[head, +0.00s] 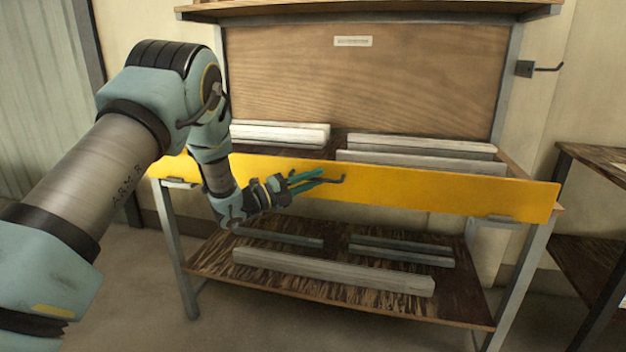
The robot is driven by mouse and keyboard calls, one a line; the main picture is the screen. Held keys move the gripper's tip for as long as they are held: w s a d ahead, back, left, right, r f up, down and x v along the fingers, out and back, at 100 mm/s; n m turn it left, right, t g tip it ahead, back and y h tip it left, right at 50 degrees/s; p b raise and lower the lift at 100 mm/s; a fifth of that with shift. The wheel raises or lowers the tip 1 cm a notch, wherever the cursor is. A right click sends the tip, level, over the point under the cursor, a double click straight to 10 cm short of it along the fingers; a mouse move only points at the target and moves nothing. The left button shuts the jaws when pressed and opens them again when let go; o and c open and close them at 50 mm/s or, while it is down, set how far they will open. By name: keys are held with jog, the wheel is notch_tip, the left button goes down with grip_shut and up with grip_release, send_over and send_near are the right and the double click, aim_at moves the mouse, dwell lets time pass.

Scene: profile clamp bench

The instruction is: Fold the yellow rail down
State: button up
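The yellow rail (450,195) stands upright as a long flat board along the front edge of the bench. It spans the bench's full width, and hinge-like brackets (497,218) show at its lower edge near the right end. My gripper (328,180) is in front of the rail, a little left of its middle, with its teal fingers pointing right. The fingers look spread apart with nothing visible between them. I cannot tell whether they touch the rail. My arm hides part of the rail's left side.
Light profiles (420,144) lie on the bench top behind the rail. More profiles (330,272) lie on the lower shelf (460,300). A dark hook (540,68) sticks out from the right post. Another table (590,160) stands at the right. The floor in front is clear.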

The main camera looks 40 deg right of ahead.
grip_shut()
dwell(1.0)
